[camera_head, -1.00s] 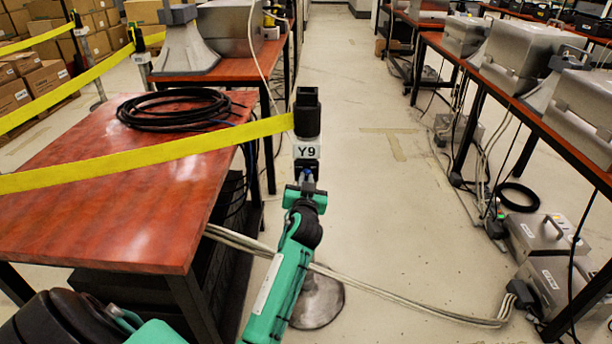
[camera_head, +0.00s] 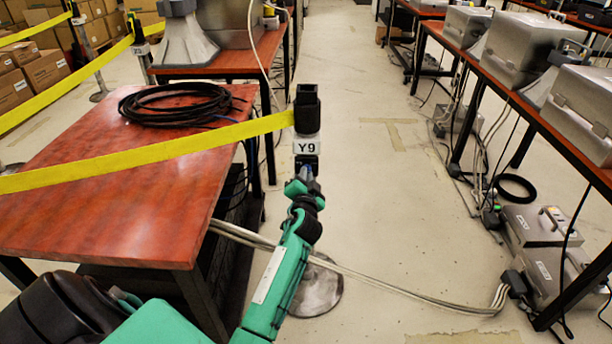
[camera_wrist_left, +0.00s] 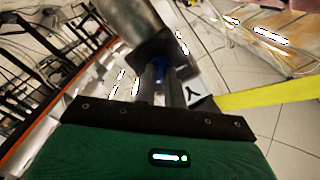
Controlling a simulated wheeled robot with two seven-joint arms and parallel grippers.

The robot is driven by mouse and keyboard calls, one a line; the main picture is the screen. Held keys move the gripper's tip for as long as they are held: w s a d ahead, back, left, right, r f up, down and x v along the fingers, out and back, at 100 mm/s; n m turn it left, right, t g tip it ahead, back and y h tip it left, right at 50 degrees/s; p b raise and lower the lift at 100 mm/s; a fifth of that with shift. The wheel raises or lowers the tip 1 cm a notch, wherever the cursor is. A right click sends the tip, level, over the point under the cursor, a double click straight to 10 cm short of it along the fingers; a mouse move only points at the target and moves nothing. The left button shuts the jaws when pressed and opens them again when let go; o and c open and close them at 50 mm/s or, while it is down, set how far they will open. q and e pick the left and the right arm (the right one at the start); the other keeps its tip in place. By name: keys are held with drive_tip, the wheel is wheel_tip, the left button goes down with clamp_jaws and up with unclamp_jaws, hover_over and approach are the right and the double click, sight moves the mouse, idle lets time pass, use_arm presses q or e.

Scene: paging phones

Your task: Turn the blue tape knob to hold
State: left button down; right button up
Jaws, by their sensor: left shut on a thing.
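The tape post marked Y9 (camera_head: 306,147) stands upright at the table's right end, with a black head (camera_head: 307,108) and a yellow tape (camera_head: 150,158) running left from it. The blue knob (camera_head: 307,172) sits just below the white label and is mostly covered by my left gripper (camera_head: 306,178). In the left wrist view, the blue knob (camera_wrist_left: 160,73) shows between the two dark fingers of my left gripper (camera_wrist_left: 162,80), which is shut on it. The knob's markings cannot be read. My right gripper is not in view.
A red-brown table (camera_head: 110,215) with a coil of black cable (camera_head: 175,104) is left of the post. Pale cables (camera_head: 400,295) cross the floor past the round post base (camera_head: 317,290). Benches with metal cases (camera_head: 518,45) line the right. The aisle floor between is mostly clear.

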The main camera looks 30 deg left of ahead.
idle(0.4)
use_arm(q)
drive_tip(key=c, duration=1.5)
unclamp_jaws()
